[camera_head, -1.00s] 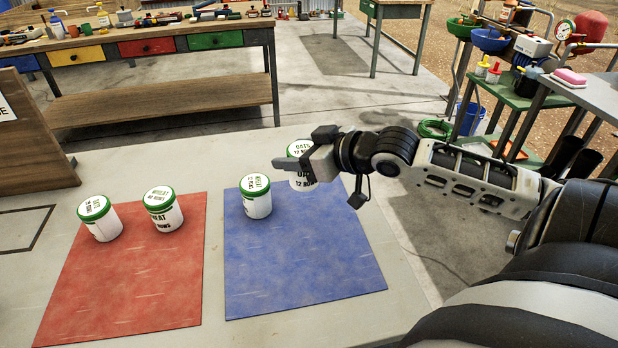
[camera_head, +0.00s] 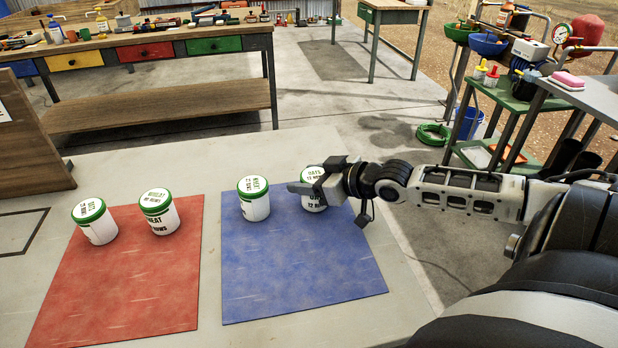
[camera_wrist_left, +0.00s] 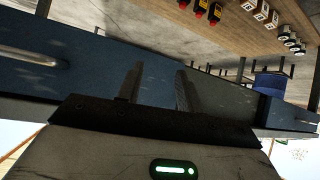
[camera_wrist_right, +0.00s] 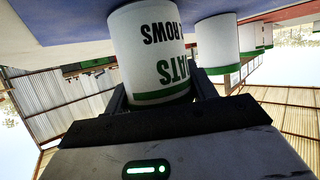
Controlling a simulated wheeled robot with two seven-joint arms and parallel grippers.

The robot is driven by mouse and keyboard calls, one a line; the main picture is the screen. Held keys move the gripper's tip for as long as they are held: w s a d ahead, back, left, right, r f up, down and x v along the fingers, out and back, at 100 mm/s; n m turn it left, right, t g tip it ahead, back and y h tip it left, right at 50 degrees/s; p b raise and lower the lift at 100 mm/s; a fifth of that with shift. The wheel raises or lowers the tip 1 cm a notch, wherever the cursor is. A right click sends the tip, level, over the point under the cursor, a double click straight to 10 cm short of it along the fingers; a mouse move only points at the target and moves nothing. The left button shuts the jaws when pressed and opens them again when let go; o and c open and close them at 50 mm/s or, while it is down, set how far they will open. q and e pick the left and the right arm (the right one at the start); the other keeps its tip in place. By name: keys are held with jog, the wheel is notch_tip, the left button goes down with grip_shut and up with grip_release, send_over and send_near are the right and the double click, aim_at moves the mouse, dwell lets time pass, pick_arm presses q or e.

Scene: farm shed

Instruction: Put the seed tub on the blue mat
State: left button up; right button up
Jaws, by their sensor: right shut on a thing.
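A white seed tub (camera_head: 313,203) with a green-rimmed lid, marked OATS 12 ROWS, is at the far right corner of the blue mat (camera_head: 300,270). My right gripper (camera_head: 318,187) is shut on this tub, which also fills the middle of the right wrist view (camera_wrist_right: 152,55).
Two more tubs, one on the left (camera_head: 94,222) and a WHEAT tub (camera_head: 159,213), stand at the back of the red mat (camera_head: 120,280). A wooden board (camera_head: 30,135) stands at the table's left. The front of the blue mat is clear.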

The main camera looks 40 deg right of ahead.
jog(key=o, duration=1.1)
jog(key=shift+f, duration=0.1)
jog(key=shift+c, duration=0.2)
jog(key=shift+s, duration=0.1)
jog(key=shift+s+d+r+p, duration=0.2)
jog(key=shift+s+r+p, duration=0.2)
jog(key=shift+s, duration=0.15)
pick_arm(q)
jog(key=r+p, duration=0.1)
jog(key=p, duration=0.1)
jog(key=a+r+p, duration=0.1)
jog(key=p, duration=0.1)
jog(key=shift+s+r+p, duration=0.15)
jog(key=shift+p, duration=0.15)
pick_arm(e)
jog(key=v, duration=1)
jog(key=shift+s+r, duration=0.15)
jog(key=shift+s, duration=0.1)
pick_arm(q)
jog(key=shift+d+r, duration=0.1)
